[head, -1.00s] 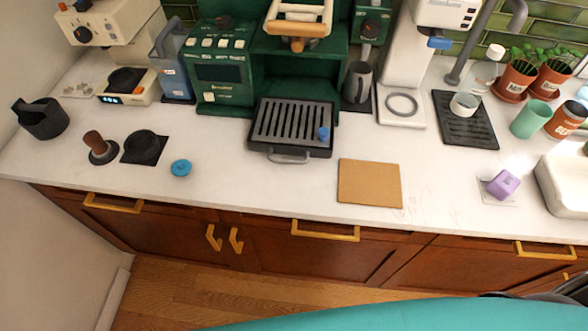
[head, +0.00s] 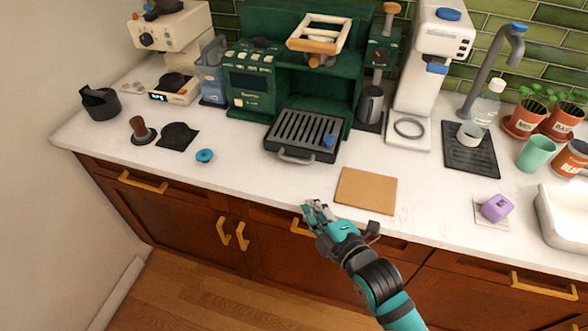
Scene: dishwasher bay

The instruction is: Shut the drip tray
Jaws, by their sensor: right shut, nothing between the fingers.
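The drip tray (head: 272,146) is a dark slotted tray at the foot of the green espresso machine (head: 248,82). It sticks out in front of the machine over the white counter, with a grey handle (head: 296,158) at its front edge. A small blue object (head: 329,141) sits on its right side. My right gripper (head: 312,208) is shut and empty near the counter's front edge, in front of the tray and apart from it. My left gripper is not in view.
A tan board (head: 366,190) lies right of my right gripper. A blue ring-shaped item (head: 204,156) lies left of the tray. A tamper (head: 141,131) stands farther left, and a white machine (head: 429,65) stands right. The counter between tray and gripper is clear.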

